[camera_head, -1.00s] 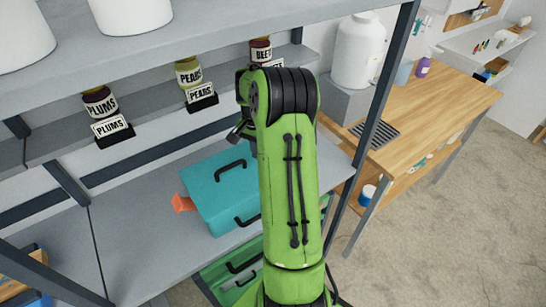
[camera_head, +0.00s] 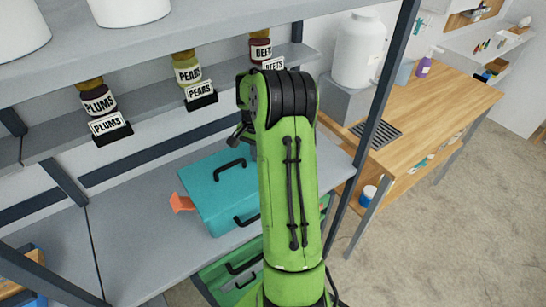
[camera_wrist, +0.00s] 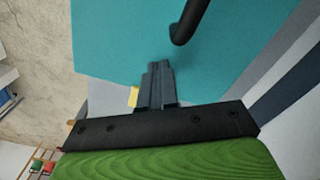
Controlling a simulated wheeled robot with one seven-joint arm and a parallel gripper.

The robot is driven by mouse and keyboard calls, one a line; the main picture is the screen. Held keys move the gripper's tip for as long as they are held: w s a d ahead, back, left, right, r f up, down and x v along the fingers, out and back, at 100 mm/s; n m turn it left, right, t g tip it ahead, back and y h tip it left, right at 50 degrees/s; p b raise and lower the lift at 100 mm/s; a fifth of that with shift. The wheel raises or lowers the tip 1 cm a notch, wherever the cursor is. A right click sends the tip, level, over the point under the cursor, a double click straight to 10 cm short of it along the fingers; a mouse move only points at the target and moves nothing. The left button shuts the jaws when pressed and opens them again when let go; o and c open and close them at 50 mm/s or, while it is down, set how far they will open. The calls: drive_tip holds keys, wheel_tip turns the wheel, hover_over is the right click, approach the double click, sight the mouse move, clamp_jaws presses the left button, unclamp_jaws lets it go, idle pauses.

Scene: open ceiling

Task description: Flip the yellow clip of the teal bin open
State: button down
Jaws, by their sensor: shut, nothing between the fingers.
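The teal bin (camera_head: 212,201) sits on the grey shelf, with a black handle on its lid and an orange clip (camera_head: 181,202) at its left end. In the wrist view the teal bin (camera_wrist: 125,40) fills much of the upper picture. The yellow clip (camera_wrist: 133,96) shows as a small patch at the bin's edge, just left of my gripper (camera_wrist: 158,66). My gripper's fingers are shut and empty, and overlap the bin's edge; I cannot tell whether they touch the clip. In the head view my arm hides the gripper, the yellow clip and the bin's right end.
A green bin (camera_head: 243,274) stands below the shelf. Jars with label stands line the ledge above the teal bin, including the plums jar (camera_head: 98,98). A dark shelf post (camera_head: 378,115) stands right of my arm, before a wooden bench (camera_head: 420,125).

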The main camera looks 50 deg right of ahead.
drive_tip(key=shift+s+d+r+p, duration=0.1)
drive_tip(key=shift+s+d+p, duration=0.15)
drive_tip(key=shift+d, duration=0.3)
drive_tip(key=shift+s+d+p, duration=0.1)
drive_tip(key=shift+d+p, duration=0.15)
drive_tip(key=shift+d, duration=0.25)
drive_tip(key=shift+s+d, duration=0.1)
drive_tip(key=shift+d, duration=0.2)
drive_tip(key=shift+s+d+p, duration=0.15)
drive_tip(key=shift+d+p, duration=0.2)
drive_tip(key=shift+d, duration=0.25)
drive_tip(key=shift+s+d, duration=0.25)
drive_tip(key=shift+d, duration=0.5)
drive_tip(key=shift+p, duration=0.3)
drive_tip(key=shift+w+a+r+p, duration=0.1)
drive_tip(key=shift+a+r+p, duration=0.1)
drive_tip(key=shift+r+p, duration=0.8)
drive_tip(key=shift+w+a+r+p, duration=0.15)
drive_tip(key=shift+r+p, duration=0.4)
drive_tip(key=shift+r, duration=0.7)
drive_tip(key=shift+s+a+r+p, duration=0.1)
drive_tip(key=shift+a+r+p, duration=0.1)
drive_tip(key=shift+r+p, duration=0.8)
drive_tip(key=shift+r+b, duration=0.1)
drive_tip(key=shift+b, duration=0.2)
